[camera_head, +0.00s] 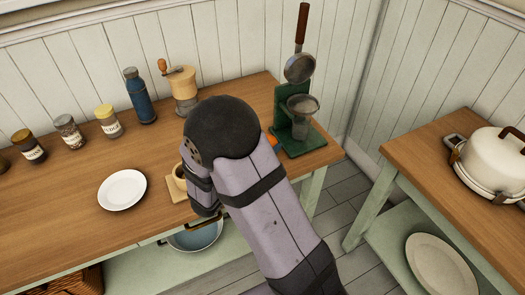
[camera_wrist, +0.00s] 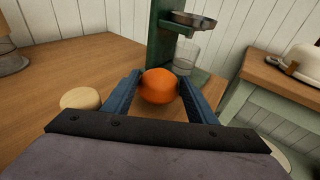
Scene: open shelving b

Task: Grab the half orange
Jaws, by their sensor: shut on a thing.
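An orange fruit (camera_wrist: 159,86) shows in the wrist view, with its rounded skin side facing the camera; a cut face is not visible. My gripper (camera_wrist: 159,88) is shut on it, with one blue finger on each side. In the head view only a small bit of orange (camera_head: 271,139) shows past my arm, which hides the gripper. I cannot tell whether the fruit touches the wooden table.
A green stand (camera_head: 297,125) with a strainer and a glass cup (camera_wrist: 185,56) is just beyond the fruit. A white plate (camera_head: 122,190), spice jars, a blue bottle (camera_head: 140,96) and a grinder (camera_head: 181,88) stand left. A pot (camera_head: 492,160) is on the right table.

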